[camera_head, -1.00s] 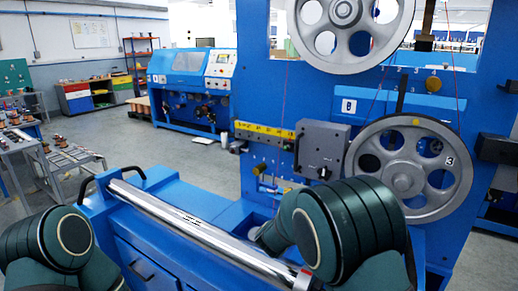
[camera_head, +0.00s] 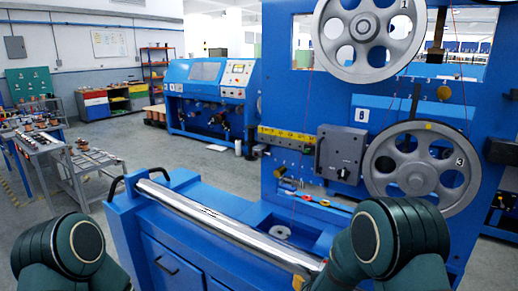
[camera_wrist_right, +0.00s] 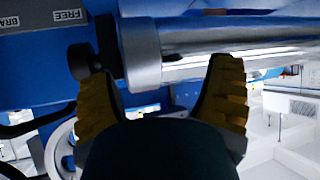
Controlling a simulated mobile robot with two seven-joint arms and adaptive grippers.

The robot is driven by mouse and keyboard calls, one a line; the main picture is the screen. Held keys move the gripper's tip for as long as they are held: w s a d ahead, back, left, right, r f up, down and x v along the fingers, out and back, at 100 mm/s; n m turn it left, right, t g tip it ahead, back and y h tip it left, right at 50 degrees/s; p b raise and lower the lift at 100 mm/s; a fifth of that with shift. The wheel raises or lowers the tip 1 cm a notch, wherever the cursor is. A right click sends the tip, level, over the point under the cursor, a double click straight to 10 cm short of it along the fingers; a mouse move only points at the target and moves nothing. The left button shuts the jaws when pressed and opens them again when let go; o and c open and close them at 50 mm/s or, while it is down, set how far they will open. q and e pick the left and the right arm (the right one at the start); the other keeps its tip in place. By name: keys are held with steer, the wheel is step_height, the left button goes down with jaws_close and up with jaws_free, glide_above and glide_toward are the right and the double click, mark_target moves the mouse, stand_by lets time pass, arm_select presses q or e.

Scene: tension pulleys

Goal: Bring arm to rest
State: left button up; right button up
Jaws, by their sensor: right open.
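My dark green right arm (camera_head: 400,240) is at the lower right in the head view, its elbow in front of the blue machine. My right gripper (camera_wrist_right: 162,95) shows in the right wrist view with its two yellow ribbed fingers spread apart and nothing held between them. A shiny metal roller with a grey end collar (camera_wrist_right: 141,55) lies just beyond the fingertips; I cannot tell whether they touch. My left arm (camera_head: 70,250) is folded at the lower left in the head view. The left gripper is outside both views.
The long chrome roller (camera_head: 220,220) lies along the front of the blue bench. Behind it stands the tall machine with an upper pulley (camera_head: 345,50) and a lower pulley (camera_head: 383,160). A recess in the bench holds a round metal piece (camera_head: 281,231). Open floor is at left.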

steer(key=s+a+f+g+y, duration=0.2)
steer(key=s+f+g, duration=0.1)
steer(key=s, duration=0.6)
steer(key=s+a+f+n+g+y, duration=0.1)
steer(key=s+a+f+g+y, duration=0.1)
steer(key=s+f, duration=0.3)
steer(key=s+a+f+g+y, duration=0.2)
steer(key=s+f+g, duration=0.2)
steer(key=s, duration=0.8)
steer(key=shift+s+a+n+y, duration=0.3)
steer(key=shift+s+n+y, duration=0.1)
steer(key=shift+f, duration=0.15)
